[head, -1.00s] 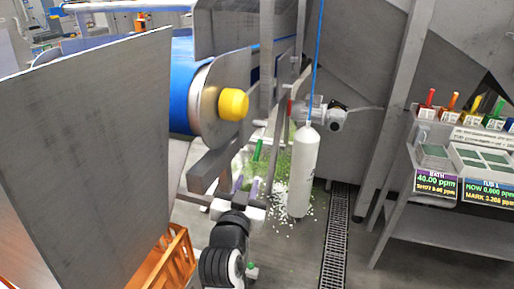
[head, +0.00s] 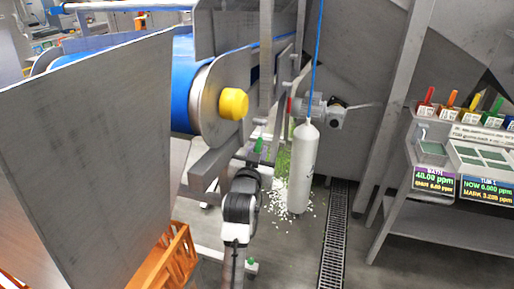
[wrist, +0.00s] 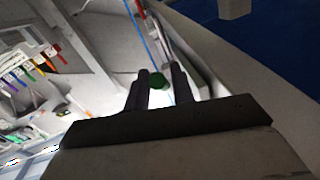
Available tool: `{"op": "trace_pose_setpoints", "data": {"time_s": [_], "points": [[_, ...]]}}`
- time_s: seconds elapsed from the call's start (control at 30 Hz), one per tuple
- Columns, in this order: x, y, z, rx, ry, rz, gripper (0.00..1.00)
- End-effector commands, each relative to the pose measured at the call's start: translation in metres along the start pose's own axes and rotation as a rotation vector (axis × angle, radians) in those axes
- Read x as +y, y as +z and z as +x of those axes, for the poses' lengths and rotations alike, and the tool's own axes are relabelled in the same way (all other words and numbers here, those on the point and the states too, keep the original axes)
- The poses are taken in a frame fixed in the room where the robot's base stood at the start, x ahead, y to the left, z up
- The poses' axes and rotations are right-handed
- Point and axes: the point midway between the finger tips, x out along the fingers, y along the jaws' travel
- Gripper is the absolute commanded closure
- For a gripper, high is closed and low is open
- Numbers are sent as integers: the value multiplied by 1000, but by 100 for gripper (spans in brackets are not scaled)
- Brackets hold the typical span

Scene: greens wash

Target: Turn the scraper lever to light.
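The green-ended lever (head: 259,145) shows below the conveyor's yellow cap, just beyond my arm in the head view. I cannot read any setting marks for it. In the wrist view a round green end (wrist: 157,81) shows between the tips of my gripper (wrist: 158,80). The two dark fingers are apart, with the green end between or just beyond them; whether they touch it I cannot tell. In the head view my own wrist hides most of the gripper.
A blue conveyor belt (head: 183,85) with a yellow cap (head: 233,103) is above. A white cylinder (head: 302,165) hangs on a blue hose to the right. An orange crate (head: 172,258) and a large grey panel (head: 90,140) stand left. A floor drain (head: 335,235) runs right.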

Motion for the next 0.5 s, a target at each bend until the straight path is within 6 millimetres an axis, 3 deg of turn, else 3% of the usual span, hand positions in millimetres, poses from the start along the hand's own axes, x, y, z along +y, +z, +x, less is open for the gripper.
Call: {"op": "trace_pose_setpoints", "data": {"time_s": [0.33, 0.5], "points": [[0, 0, 3, 1, 0, 0, 77], [0, 0, 3, 1, 0, 0, 99]]}}
